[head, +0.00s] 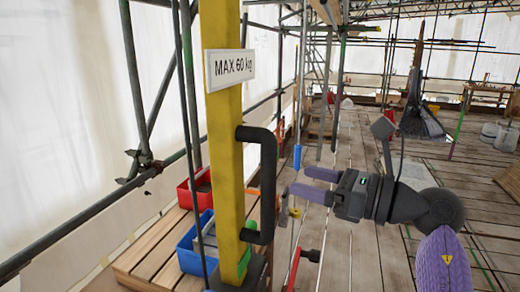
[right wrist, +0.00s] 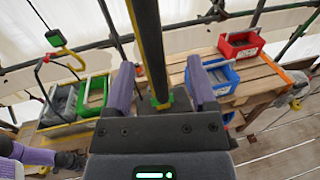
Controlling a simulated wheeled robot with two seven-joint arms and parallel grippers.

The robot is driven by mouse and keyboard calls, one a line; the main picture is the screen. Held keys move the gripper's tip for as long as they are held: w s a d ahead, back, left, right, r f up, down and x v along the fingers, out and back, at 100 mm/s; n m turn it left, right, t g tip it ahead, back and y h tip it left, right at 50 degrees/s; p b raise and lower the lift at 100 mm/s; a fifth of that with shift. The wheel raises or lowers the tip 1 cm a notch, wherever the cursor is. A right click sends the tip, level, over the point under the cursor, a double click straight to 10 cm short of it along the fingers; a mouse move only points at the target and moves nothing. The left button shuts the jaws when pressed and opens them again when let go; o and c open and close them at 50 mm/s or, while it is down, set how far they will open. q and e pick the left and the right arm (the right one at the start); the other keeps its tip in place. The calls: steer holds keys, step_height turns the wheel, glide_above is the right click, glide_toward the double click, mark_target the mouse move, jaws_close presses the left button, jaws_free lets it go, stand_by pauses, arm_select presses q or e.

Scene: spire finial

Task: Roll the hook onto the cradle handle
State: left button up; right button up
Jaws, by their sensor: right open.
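The black cradle handle (head: 268,185) is a bracket-shaped bar fixed to the right side of a yellow post (head: 226,130). My right gripper (head: 300,181) is open, its two purple fingers pointing left toward the handle with a gap between. In the right wrist view a dark bar (right wrist: 148,42) lies between and beyond the open fingers, in front of a yellow edge. A small yellow piece (head: 294,212) shows just below the fingers; I cannot tell whether it is the hook. Nothing is clearly held.
A "MAX 60 kg" sign (head: 230,69) is on the post. Red (head: 197,188) and blue (head: 196,250) bins stand on a wooden bench behind it. A blue cylinder (head: 297,157) is right of the handle.

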mark_target(263, 172)
steer(key=a, duration=0.2)
steer(key=a+p, duration=0.1)
steer(key=shift+w+a+r, duration=0.2)
steer(key=shift+a+r, duration=0.1)
steer(key=shift+a, duration=0.05)
steer(key=x, duration=0.1)
steer(key=p+x, duration=0.1)
steer(key=x, duration=0.2)
steer(key=shift+w+a+f, duration=0.1)
steer(key=shift+w+f, duration=0.15)
steer(key=shift+w, duration=0.15)
arm_select(q)
steer(key=r, duration=0.1)
steer(key=s+r, duration=0.1)
steer(key=shift+s+r, duration=0.2)
steer(key=shift+r, duration=0.1)
arm_select(e)
steer(key=shift+w+a+f, duration=0.1)
steer(key=shift+a, duration=0.25)
steer(key=shift+c, duration=0.5)
arm_select(q)
steer(key=shift+w, duration=0.1)
arm_select(e)
jaws_close()
